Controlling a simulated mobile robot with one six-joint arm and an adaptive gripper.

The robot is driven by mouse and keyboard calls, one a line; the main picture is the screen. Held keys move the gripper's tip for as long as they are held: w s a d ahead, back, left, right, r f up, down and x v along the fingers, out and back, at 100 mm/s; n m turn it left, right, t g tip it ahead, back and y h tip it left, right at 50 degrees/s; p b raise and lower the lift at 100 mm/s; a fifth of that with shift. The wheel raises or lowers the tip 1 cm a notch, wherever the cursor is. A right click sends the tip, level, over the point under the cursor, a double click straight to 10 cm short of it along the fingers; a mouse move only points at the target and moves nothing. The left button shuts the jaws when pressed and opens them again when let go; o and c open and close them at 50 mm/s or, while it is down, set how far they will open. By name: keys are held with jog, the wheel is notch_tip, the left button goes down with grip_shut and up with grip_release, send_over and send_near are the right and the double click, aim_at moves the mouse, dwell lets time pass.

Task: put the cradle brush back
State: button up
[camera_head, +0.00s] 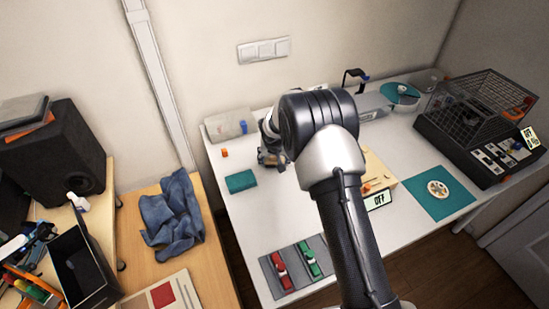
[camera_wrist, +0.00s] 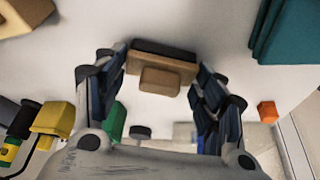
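My gripper (camera_wrist: 161,62) shows in the wrist view with its two dark fingers spread to the width of a brown wooden brush (camera_wrist: 161,80). The brush has a dark strip along its far side and a smaller block on the side facing the camera. Its two ends meet the inner sides of the fingertips. Whether the brush touches the table is unclear. I cannot identify a cradle.
A teal block (camera_head: 241,181) and an orange cube (camera_head: 225,153) lie near my gripper. A grey bin (camera_head: 228,125) stands behind. Red (camera_head: 282,270) and green (camera_head: 309,259) items lie in front.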

jog(key=o, duration=0.3)
jog(key=shift+r, duration=0.1)
jog(key=shift+r+p, duration=0.3)
jog(key=p+v, duration=0.3)
jog(key=v, duration=0.8)
jog(key=shift+s+r, duration=0.15)
jog(key=shift+r, duration=0.2)
